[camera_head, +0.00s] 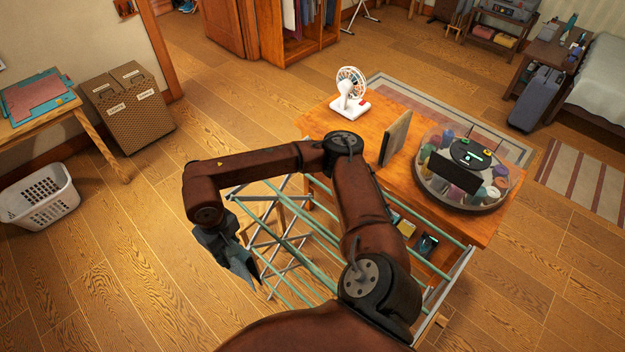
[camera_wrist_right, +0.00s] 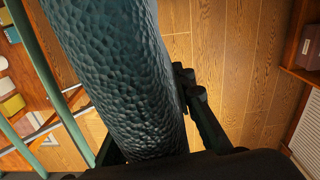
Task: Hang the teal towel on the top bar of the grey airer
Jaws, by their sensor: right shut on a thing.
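The teal towel (camera_wrist_right: 112,70) fills the middle of the right wrist view as a thick, dimpled length running up from my fingers. My right gripper (camera_wrist_right: 155,128) is shut on it, with a dark finger on each side. In the head view my right gripper (camera_head: 238,260) hangs low at the left end of the grey airer (camera_head: 428,219), where the towel is hard to tell from the dark fingers. The airer's pale green bars also show left of the towel in the right wrist view (camera_wrist_right: 40,55). My arm hides the airer's middle. My left gripper is not in view.
A wooden table (camera_head: 318,122) stands right behind the airer, bearing a white fan (camera_head: 350,95), an upright board (camera_head: 396,138) and a round clear-sided container (camera_head: 462,170). A white basket (camera_head: 40,200) and a wicker hamper (camera_head: 128,110) stand at the left. Floor left of the airer is clear.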

